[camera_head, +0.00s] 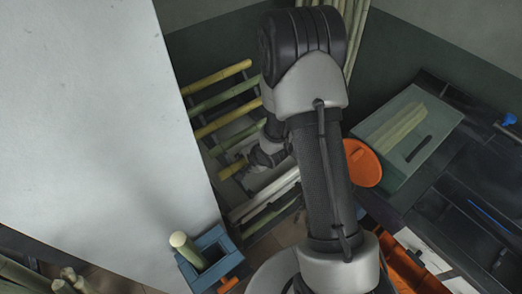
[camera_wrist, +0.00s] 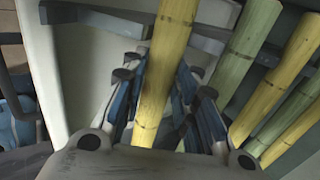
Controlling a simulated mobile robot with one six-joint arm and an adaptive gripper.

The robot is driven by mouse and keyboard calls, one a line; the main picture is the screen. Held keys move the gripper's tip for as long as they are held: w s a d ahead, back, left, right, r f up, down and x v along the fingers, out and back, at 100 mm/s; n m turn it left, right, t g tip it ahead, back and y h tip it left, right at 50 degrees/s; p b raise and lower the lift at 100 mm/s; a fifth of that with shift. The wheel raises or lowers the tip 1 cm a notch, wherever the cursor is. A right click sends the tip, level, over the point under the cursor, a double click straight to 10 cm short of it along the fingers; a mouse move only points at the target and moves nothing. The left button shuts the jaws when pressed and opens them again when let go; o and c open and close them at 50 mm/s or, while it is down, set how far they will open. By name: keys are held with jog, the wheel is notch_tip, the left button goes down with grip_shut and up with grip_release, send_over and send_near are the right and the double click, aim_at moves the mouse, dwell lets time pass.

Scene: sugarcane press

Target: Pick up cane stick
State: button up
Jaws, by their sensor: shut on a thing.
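A yellow cane stick (camera_wrist: 163,75) runs from the top of the wrist view down between the fingers of my gripper (camera_wrist: 166,88), which is shut on it. In the head view, a short yellow piece of this cane (camera_head: 231,169) shows left of my gripper (camera_head: 254,162), at the rack. The rest of it is hidden by my arm. Other yellow and green canes (camera_head: 216,77) lie above it on the rack. In the wrist view, a green cane (camera_wrist: 245,50) and a yellow cane (camera_wrist: 275,85) lie to the right, apart from my fingers.
The rack's grey bar (camera_wrist: 95,17) crosses behind the held cane. A large white panel (camera_head: 90,120) stands left of the rack. A blue box (camera_head: 212,243) holds an upright cane below. At right, a translucent bin (camera_head: 395,165) with canes sits on a dark counter beside an orange disc (camera_head: 362,163).

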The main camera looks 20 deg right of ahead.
grip_shut()
jog(key=shift+w+r, duration=0.1)
jog(key=shift+r, duration=0.35)
notch_tip(320, 180, up, 19)
jog(key=w+a+n+g+y+p, duration=0.1)
jog(key=w+a+n+y+p, duration=0.15)
jog(key=n+p, duration=0.4)
jog(key=s+d+f+n+g+y+b, duration=0.2)
jog(key=s+f+n+g+b, duration=0.3)
jog(key=s+n, duration=0.3)
jog(key=shift+s+d+f, duration=0.2)
jog(key=shift+s, duration=1)
